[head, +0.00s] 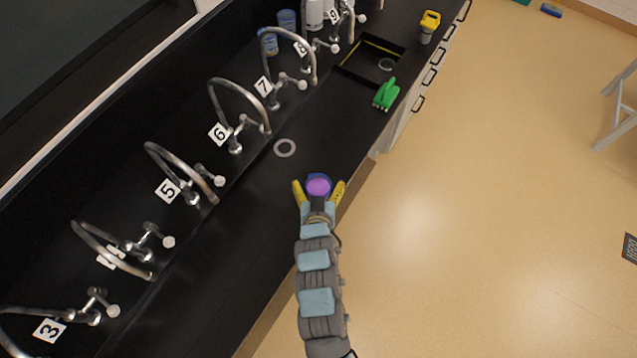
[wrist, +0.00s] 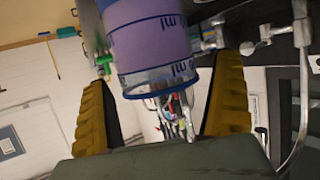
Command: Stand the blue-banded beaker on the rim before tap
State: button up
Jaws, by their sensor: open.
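The blue-banded beaker (head: 318,185) holds purple liquid and has a blue ring round its edge. It stands near the counter's front edge, between the yellow fingers of my gripper (head: 318,190). In the wrist view the beaker (wrist: 148,40) shows blue ml markings and fills the space between the two fingers. My gripper is open around it; I cannot tell whether a finger touches it. A pale grey ring (head: 285,148) lies on the black counter before tap 6 (head: 240,105), up and left of the beaker.
Numbered taps line the back of the black counter (head: 255,225), with tap 5 (head: 182,172) and tap 7 (head: 290,50) nearby. A green brush (head: 386,94) lies beside a sink (head: 350,70). A yellow-topped item (head: 428,27) stands farther along. The counter between beaker and ring is clear.

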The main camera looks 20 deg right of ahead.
jog(key=p+v, duration=0.1)
jog(key=v, duration=1)
jog(key=shift+s, duration=0.2)
